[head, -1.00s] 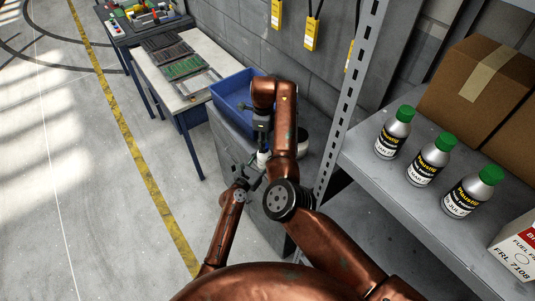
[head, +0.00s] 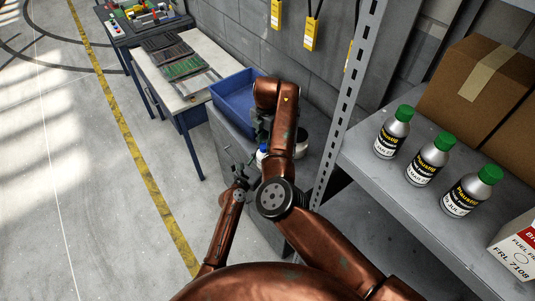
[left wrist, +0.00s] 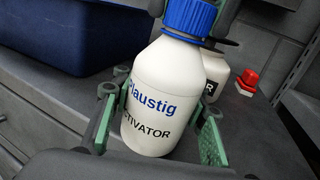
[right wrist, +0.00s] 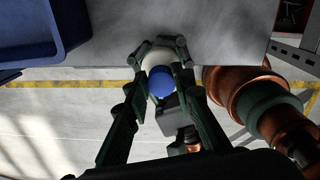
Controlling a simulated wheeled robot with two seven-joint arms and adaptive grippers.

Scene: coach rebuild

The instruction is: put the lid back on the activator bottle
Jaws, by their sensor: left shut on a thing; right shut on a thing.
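The white activator bottle (left wrist: 160,95) stands slightly tilted in the left wrist view, between the green fingers of my left gripper (left wrist: 160,125), which is shut on it. The blue lid (left wrist: 190,18) sits at the bottle's top; whether it is fully seated cannot be told. My right gripper (right wrist: 163,70) has its fingers on both sides of the lid, which also shows in the right wrist view (right wrist: 161,82). In the head view the lid (head: 263,149) shows beside my right forearm, which hides part of the right gripper. My left gripper (head: 240,170) is low and left.
A blue bin (head: 232,90) is behind the bottle on the grey cabinet. Another white container (left wrist: 216,66) and a red-topped item (left wrist: 247,80) stand close behind. A shelf (head: 400,180) with green-capped bottles (head: 429,160) and a cardboard box (head: 480,85) is at right.

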